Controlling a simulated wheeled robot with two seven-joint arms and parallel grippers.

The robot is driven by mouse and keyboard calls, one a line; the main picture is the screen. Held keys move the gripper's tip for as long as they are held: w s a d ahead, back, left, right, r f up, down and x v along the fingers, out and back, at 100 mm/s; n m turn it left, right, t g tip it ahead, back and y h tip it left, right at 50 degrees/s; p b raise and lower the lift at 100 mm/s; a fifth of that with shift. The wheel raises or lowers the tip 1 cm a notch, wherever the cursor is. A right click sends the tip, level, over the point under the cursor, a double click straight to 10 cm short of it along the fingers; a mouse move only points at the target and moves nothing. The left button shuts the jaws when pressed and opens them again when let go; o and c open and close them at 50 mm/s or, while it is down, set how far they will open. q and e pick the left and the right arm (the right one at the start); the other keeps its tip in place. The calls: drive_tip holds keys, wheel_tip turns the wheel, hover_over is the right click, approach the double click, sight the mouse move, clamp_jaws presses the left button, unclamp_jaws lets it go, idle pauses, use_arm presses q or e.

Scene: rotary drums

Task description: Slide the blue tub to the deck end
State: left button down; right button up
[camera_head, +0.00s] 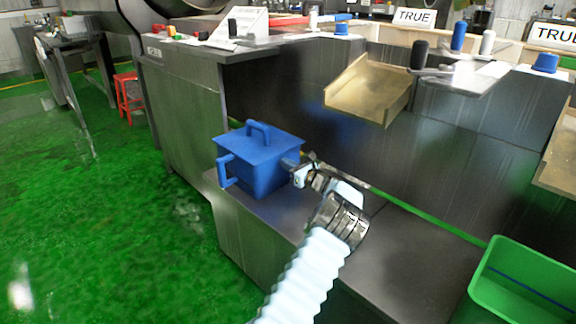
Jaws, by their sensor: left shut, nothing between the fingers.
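The blue tub (262,150), with a lid handle on top and a side handle on its left, stands upright on the grey deck (410,262), near the deck's left end. My left gripper (293,171) is shut and empty at the tub's right side. Its fingertips are at or very close to the tub's right wall; I cannot tell if they touch. The gripper and wrist hide part of the deck to the right of the tub. My right gripper is not in view.
A green bin (522,285) stands at the deck's right. A brass-coloured chute (368,88) juts from the dark machine wall above the deck. The green floor (110,210) is open to the left. The deck between wrist and green bin is clear.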

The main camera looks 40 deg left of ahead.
use_arm(q)
drive_tip(key=s+d, duration=0.1)
drive_tip(key=d, duration=1.2)
drive_tip(key=shift+d+b, duration=0.3)
drive_tip(key=shift+b, duration=0.1)
